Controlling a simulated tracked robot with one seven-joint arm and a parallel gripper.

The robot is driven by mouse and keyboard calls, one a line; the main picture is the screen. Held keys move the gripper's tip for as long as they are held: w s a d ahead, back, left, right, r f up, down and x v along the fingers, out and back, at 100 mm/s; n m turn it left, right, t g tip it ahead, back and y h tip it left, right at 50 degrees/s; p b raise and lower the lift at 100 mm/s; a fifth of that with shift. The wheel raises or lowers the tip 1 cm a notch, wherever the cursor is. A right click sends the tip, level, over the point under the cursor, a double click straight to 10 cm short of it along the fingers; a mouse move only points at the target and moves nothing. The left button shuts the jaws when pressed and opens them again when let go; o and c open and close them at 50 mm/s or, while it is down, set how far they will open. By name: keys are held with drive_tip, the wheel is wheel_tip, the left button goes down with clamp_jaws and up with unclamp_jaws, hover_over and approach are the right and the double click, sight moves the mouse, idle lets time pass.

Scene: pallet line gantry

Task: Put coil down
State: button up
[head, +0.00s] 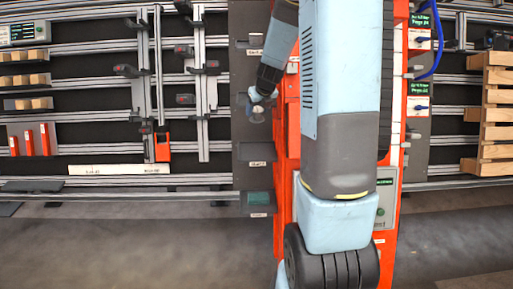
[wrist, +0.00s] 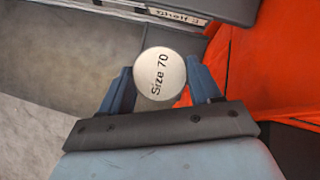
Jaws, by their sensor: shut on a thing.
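My gripper (wrist: 160,92) is shut on the coil (wrist: 160,74), a round, pale metal piece whose end face reads "Size 70". The two blue fingers stand on either side of it in the wrist view. In the head view my gripper (head: 257,97) is small and partly hidden, with the coil (head: 258,114) just below it, in front of the grey column of small shelves. A grey shelf (head: 257,152) with a label sits below the coil. A lower shelf (head: 258,201) has a green surface. I cannot tell whether the coil touches anything besides the fingers.
An orange frame (head: 287,120) stands close to the right of the gripper, and an orange surface (wrist: 268,60) fills the right of the wrist view. A grey ledge (wrist: 235,10) with a label lies at its top. Rails with clamps (head: 158,90) are at left; wooden slats (head: 497,110) hang far right.

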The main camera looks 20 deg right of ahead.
drive_tip(key=shift+d+f, duration=0.15)
drive_tip(key=shift+f, duration=4.35)
drive_tip(key=shift+d+f, duration=0.15)
drive_tip(key=shift+f, duration=4.3)
